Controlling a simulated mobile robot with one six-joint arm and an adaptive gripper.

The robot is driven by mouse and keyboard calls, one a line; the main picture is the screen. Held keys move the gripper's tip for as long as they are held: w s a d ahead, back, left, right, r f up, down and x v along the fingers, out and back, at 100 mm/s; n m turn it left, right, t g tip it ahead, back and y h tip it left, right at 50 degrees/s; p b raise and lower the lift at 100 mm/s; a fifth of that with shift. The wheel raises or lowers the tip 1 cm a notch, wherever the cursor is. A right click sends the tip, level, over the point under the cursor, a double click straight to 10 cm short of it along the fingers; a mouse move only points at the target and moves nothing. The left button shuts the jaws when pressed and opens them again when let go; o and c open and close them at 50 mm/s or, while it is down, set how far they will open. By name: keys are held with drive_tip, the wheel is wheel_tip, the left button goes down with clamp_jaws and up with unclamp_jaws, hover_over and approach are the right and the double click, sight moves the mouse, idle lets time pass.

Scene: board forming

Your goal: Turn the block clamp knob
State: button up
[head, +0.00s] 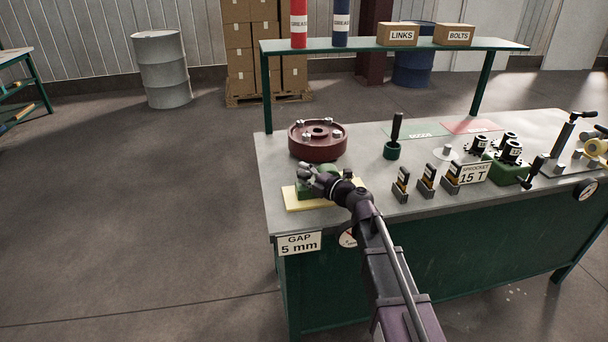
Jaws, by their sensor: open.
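A green block (318,194) sits on a yellow plate (293,203) at the left front of the workbench. My gripper (306,172) is right over the green block, with its fingers pointing left. It is open, and no object shows between its fingers. The gripper hides part of the block. I cannot make out a clamp knob there, and I cannot tell whether the fingers touch the block.
A dark red round flange (317,143) with bolts stands just behind my gripper on the bench (370,170). Right of it are a black-handled tool in a green cup (392,149), several small holders, a green fixture (508,172) and upright black-handled gear. A shelf (390,45) spans the back.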

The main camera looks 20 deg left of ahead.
drive_tip(key=shift+d, duration=0.15)
drive_tip(key=v, duration=1.1)
drive_tip(key=shift+s+d, duration=0.25)
drive_tip(key=shift+d, duration=0.05)
